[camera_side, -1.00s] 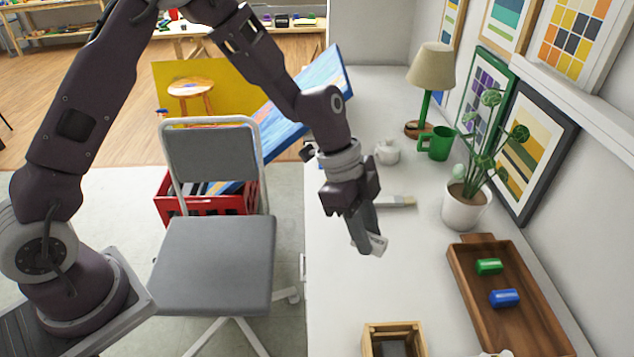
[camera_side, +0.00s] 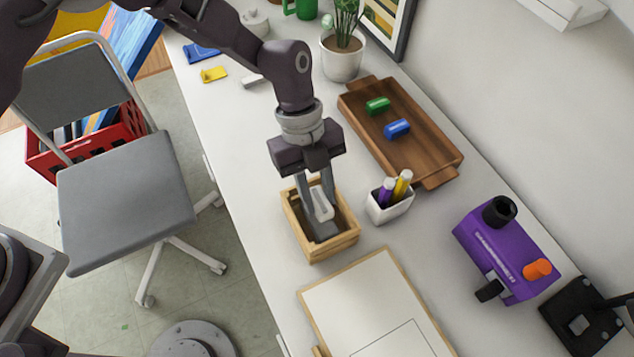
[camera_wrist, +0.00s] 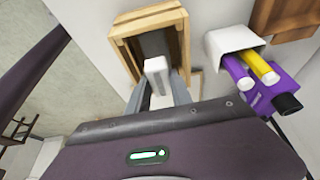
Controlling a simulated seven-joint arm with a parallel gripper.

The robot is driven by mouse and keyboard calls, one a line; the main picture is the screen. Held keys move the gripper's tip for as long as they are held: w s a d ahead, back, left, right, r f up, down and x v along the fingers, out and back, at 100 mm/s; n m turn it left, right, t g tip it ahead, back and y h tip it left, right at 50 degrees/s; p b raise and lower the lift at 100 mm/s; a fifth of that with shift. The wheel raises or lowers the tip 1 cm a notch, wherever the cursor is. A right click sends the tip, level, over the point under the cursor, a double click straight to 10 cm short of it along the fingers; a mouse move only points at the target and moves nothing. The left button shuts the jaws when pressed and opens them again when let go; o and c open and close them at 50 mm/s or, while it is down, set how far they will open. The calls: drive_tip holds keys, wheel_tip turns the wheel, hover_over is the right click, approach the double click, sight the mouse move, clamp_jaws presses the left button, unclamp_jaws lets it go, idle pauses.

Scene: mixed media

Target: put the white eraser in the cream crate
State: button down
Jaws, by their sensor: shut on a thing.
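The white eraser (camera_side: 319,203) is a small pale block between my fingers; it also shows in the wrist view (camera_wrist: 156,68). My gripper (camera_side: 318,212) is shut on it and points down at the cream crate (camera_side: 336,248). The crate is a small slatted open box of light wood, with something dark grey inside. The eraser overlaps the crate's opening in the side view. In the wrist view the crate (camera_wrist: 119,43) lies just beyond the eraser. I cannot tell whether the eraser is above the rim or below it.
A white cup with markers (camera_side: 389,205) stands just right of the crate. A wooden tray (camera_side: 425,158) with a green and a blue block lies behind it. A framed white board (camera_side: 365,305) lies in front. A purple device (camera_side: 500,255) stands at the right.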

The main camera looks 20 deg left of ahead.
sight(314, 190)
drive_tip(key=shift+f, duration=2.05)
drive_tip(key=c, duration=1.1)
unclamp_jaws()
drive_tip(key=shift+o, duration=0.2)
drive_tip(key=shift+w, duration=0.1)
drive_tip(key=v, duration=0.7)
